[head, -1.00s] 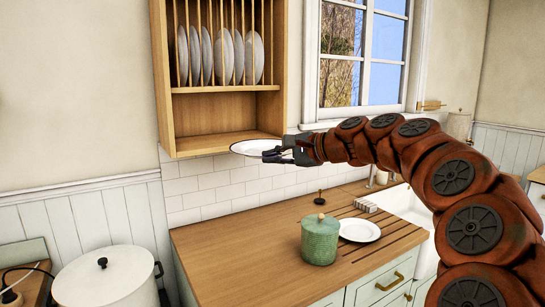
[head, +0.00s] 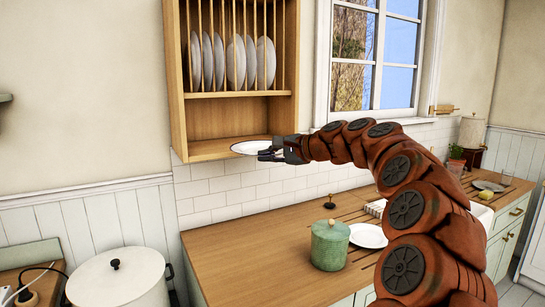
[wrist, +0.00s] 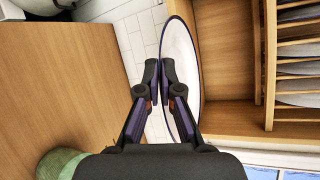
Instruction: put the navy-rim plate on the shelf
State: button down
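The navy-rim plate (head: 256,147) is white with a thin dark rim and is held up roughly level. The shelf is the open lower bay of a wooden wall rack (head: 205,151). The plate is at the right part of this bay's front, near board height. I cannot tell whether it touches the board.
Several plates (head: 236,62) stand in the rack's upper slots. Below are a wooden counter (head: 265,262), a green lidded pot (head: 329,245) and another white plate (head: 368,236). A white lidded pot (head: 118,280) is at lower left. The lower bay looks empty.

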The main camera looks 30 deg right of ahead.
jog(key=w, duration=0.4)
jog(key=shift+w+d+p, duration=0.1)
jog(key=shift+d+p, duration=0.1)
jog(key=shift+p, duration=0.2)
jog(key=shift+w+r+p, duration=0.25)
jog(key=shift+w+p, duration=0.1)
jog(key=shift+w, duration=0.4)
jog(key=w+p, duration=0.2)
jog(key=w, duration=0.2)
jog(key=shift+w+d+f+p, duration=0.1)
jog(key=shift+w+d+p, duration=0.15)
jog(key=shift+w+p, duration=0.15)
jog(key=w+p, duration=0.6)
jog(key=w, duration=0.4)
jog(key=shift+w+d, duration=0.2)
jog(key=shift+d, duration=0.2)
jog(key=shift+f, duration=0.1)
jog(key=shift+f+b, duration=0.75)
jog(key=shift+f, duration=0.45)
